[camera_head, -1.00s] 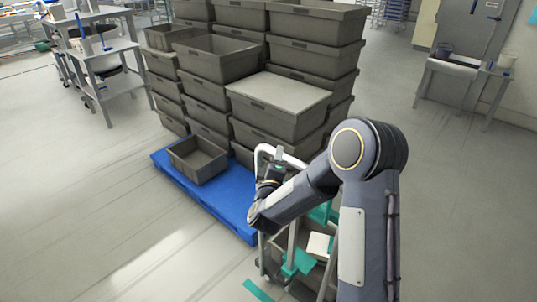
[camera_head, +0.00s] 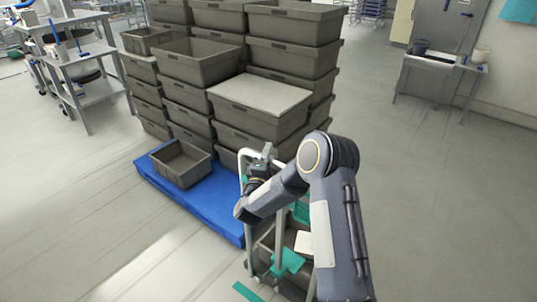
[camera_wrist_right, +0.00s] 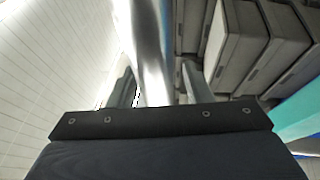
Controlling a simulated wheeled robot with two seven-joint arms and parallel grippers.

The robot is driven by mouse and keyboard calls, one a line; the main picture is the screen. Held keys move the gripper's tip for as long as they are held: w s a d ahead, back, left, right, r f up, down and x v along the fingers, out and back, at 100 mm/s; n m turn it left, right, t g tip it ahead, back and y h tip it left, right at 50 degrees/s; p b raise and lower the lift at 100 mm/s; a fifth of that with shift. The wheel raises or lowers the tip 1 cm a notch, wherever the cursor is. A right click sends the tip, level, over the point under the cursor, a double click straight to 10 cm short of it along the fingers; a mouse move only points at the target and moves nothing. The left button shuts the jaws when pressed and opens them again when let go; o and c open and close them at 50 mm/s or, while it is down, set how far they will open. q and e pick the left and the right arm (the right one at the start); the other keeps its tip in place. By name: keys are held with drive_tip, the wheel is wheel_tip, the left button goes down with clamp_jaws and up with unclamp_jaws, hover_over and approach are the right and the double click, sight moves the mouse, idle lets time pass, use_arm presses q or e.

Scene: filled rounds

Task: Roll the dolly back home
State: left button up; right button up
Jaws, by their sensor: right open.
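The dolly shows at the bottom middle of the head view, with a pale tubular handle (camera_head: 244,160) and a grey bin with teal pieces and a white sheet low in its frame. My arm hides part of it. My right gripper (camera_head: 264,155) is at the top of the handle. In the right wrist view the shiny handle tube (camera_wrist_right: 150,45) runs between the two fingers of the open right gripper (camera_wrist_right: 158,88). Whether a finger touches the tube, I cannot tell. My left gripper is not in view.
A blue pallet (camera_head: 213,208) with tall stacks of grey bins (camera_head: 262,105) stands close behind and left of the dolly. A small grey bin (camera_head: 183,163) sits on its front corner. A table (camera_head: 437,68) stands at the far right. The floor at right (camera_head: 430,180) is clear.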

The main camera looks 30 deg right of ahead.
clamp_jaws()
idle(0.3)
drive_tip(key=shift+w+d, duration=0.1)
